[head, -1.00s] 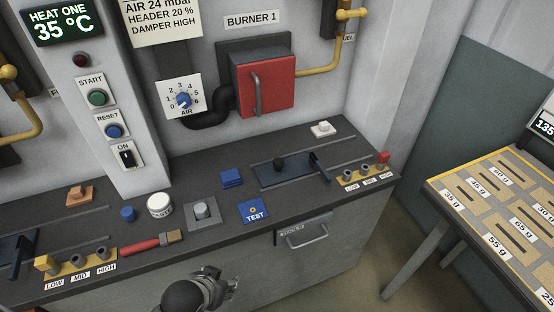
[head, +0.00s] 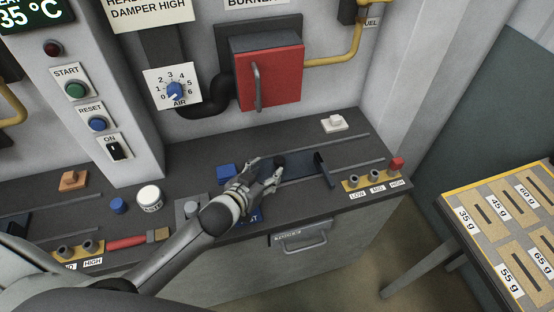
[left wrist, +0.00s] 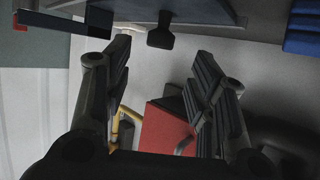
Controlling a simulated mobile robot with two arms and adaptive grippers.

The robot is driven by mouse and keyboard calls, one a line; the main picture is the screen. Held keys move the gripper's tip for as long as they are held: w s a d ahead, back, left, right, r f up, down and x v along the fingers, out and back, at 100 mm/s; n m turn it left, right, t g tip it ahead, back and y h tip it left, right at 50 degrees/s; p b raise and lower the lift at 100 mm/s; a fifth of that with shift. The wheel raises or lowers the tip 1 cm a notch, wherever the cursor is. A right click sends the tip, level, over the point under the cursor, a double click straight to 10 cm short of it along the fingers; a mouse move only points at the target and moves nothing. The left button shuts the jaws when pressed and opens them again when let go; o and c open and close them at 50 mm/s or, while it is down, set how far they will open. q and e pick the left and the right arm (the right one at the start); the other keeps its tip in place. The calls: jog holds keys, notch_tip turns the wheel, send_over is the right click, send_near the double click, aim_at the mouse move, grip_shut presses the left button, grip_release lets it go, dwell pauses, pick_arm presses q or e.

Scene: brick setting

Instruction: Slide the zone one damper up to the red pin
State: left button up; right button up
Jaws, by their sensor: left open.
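The damper is a dark blue sliding plate (head: 297,167) on the bench in front of the red burner door. It has a black knob (head: 280,160) and an upright end plate (head: 324,170) on its right. The red pin (head: 397,164) stands at HIGH, to the right and apart from the end plate. My left gripper (head: 268,172) is open just left of the knob, fingers pointing toward it. In the left wrist view the knob (left wrist: 160,37) shows beyond the open, empty fingers, and the plate (left wrist: 150,9) above them. My right gripper is not in view.
Grey pegs at LOW (head: 353,181) and MID stand left of the red pin. A blue block (head: 226,173) lies left of the gripper, and a white block (head: 334,123) sits behind the slot. The red burner door (head: 267,75) rises behind.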

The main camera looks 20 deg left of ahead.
aim_at(277, 163)
pick_arm(q)
jog(key=x, duration=0.3)
jog(key=shift+w+d+f, duration=0.1)
jog(key=shift+w, duration=0.3)
jog(key=x, duration=0.2)
jog(key=shift+w+f+p, duration=0.2)
jog(key=shift+w+p, duration=0.15)
jog(key=shift+w+f, duration=0.1)
jog(key=shift+w, duration=0.1)
jog(key=shift+w+d+f, duration=0.15)
jog(key=shift+w, duration=0.1)
jog(key=c, duration=0.5)
grip_shut()
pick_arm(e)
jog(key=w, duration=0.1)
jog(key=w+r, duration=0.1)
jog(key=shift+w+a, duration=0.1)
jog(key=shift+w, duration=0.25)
